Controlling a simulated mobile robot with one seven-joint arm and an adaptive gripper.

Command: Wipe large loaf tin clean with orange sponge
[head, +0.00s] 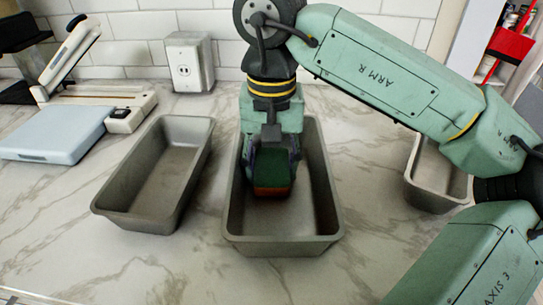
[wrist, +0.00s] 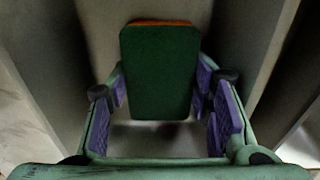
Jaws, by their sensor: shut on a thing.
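Three grey loaf tins stand on the marble counter. The middle tin (head: 283,246) looks the largest and deepest, and my gripper (head: 271,172) reaches down inside it. My gripper is shut on the orange sponge (head: 272,191), whose orange edge shows low in the tin. In the wrist view the sponge (wrist: 159,75) shows a dark green face with an orange rim, held between the purple finger pads. The tin's inner walls (wrist: 245,35) rise on both sides. I cannot tell whether the sponge touches the tin floor.
Another tin (head: 125,216) stands to the left, and a third (head: 428,196) is at the right, partly behind my arm. A kitchen scale or slicer-like device (head: 50,138) sits far left. A white outlet box (head: 188,62) stands by the tiled wall. The front counter is clear.

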